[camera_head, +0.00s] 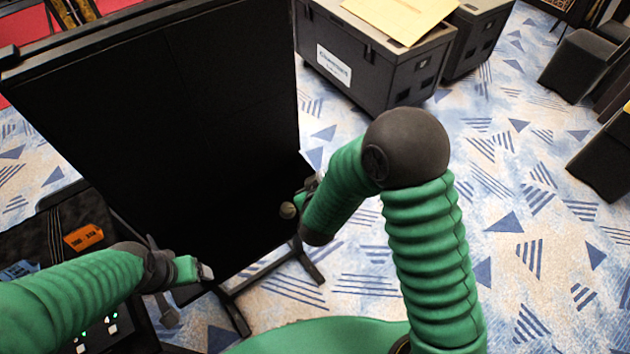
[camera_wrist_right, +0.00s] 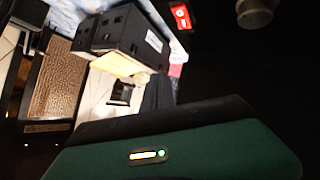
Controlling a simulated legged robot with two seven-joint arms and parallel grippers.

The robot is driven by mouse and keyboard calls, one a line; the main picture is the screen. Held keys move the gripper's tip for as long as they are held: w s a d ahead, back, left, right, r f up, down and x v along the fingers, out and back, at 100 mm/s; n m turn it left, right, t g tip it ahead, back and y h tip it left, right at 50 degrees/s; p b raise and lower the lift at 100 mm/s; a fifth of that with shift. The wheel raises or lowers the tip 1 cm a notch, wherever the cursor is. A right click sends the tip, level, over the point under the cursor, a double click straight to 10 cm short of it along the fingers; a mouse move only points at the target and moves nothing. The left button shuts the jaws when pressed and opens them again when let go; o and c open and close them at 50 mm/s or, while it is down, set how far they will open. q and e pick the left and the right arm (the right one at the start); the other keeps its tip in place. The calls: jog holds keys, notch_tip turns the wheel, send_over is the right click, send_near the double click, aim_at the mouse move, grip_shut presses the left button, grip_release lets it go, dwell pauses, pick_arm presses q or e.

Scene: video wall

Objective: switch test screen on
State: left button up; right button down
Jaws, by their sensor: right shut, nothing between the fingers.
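The test screen (camera_head: 160,110) is a large, dark panel on a black stand, left of centre in the head view. In the right wrist view, a small red switch (camera_wrist_right: 181,17) with pale marks shows at the top, beside a wide black area. My right gripper (camera_head: 291,209) is at the lower right edge of the screen, partly hidden by my own forearm. It is shut and empty. A rounded grey tip (camera_wrist_right: 255,12) shows right of the switch, apart from it in the picture. My left gripper (camera_head: 188,285) is low in front of the screen; its jaws are unclear.
Dark cases (camera_head: 375,62) stand behind the screen, with a tan folder (camera_head: 402,14) on top. The stand's feet (camera_head: 312,265) reach out over the patterned carpet. Equipment with an orange label (camera_head: 83,237) is at the left.

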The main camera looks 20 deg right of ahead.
jog(key=f+b, duration=0.2)
jog(key=f, duration=0.1)
jog(key=w+d+f+b, duration=0.1)
jog(key=b, duration=0.1)
jog(key=shift+f, duration=0.2)
jog(key=f+b, duration=0.1)
jog(key=w+a+f+b, duration=0.1)
jog(key=a+f+b, duration=0.1)
jog(key=shift+w+f, duration=0.25)
jog(key=shift+f, duration=0.05)
jog(key=shift+w+a+f, duration=0.1)
jog(key=shift+a+f, duration=0.1)
jog(key=shift+a, duration=0.05)
jog(key=shift+d+f, duration=0.1)
jog(key=shift+d, duration=0.7)
jog(key=shift+a, duration=0.65)
pick_arm(q)
jog(key=s+x, duration=0.1)
jog(key=x, duration=0.6)
jog(key=shift+s+f, duration=0.2)
jog(key=shift+s, duration=0.1)
pick_arm(e)
jog(key=shift+d, duration=0.45)
pick_arm(q)
jog(key=shift+a, duration=0.35)
pick_arm(e)
jog(key=shift+a, duration=0.3)
